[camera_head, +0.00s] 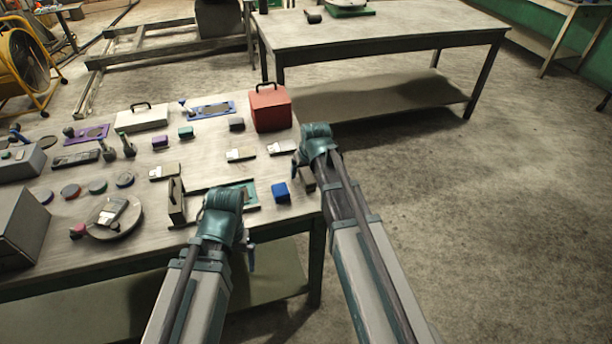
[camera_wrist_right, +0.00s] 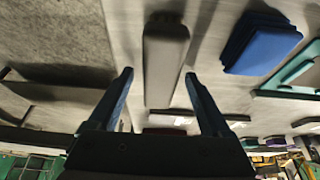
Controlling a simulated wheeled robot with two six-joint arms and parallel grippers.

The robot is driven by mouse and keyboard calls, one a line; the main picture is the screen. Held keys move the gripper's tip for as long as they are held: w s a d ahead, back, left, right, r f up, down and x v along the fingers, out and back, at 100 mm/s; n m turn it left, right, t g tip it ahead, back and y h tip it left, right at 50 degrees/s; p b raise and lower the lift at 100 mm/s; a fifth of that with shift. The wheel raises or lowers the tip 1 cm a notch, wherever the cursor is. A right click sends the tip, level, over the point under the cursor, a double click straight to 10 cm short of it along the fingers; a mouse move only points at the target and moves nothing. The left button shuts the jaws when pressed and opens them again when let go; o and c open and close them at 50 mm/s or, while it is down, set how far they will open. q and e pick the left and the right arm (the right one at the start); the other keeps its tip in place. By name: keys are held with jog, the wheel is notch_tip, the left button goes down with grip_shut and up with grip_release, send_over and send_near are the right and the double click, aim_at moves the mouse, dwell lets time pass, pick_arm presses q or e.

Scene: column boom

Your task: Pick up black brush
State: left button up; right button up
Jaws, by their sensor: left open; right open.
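A dark block-like piece (camera_head: 307,179), possibly the black brush, lies at the table's right edge beside my right gripper (camera_head: 298,162). In the right wrist view, a long grey-topped piece with dark sides (camera_wrist_right: 165,62) lies ahead between the open fingers of my right gripper (camera_wrist_right: 161,100), apart from them. It is probably the same piece. My right gripper is empty. My left gripper (camera_head: 247,250) is at the table's front edge, near the upright grey-brown holder; its fingers are mostly hidden by the wrist. Light-coloured brushes (camera_head: 241,155) lie further back on the table.
A blue block (camera_head: 281,193) lies left of the dark piece; it also shows in the right wrist view (camera_wrist_right: 262,45). A red box (camera_head: 270,108) stands at the back right corner. Many small items crowd the table's left. The floor at right is clear.

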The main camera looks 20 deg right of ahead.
jog(key=shift+f, duration=0.2)
dwell(0.3)
grip_shut()
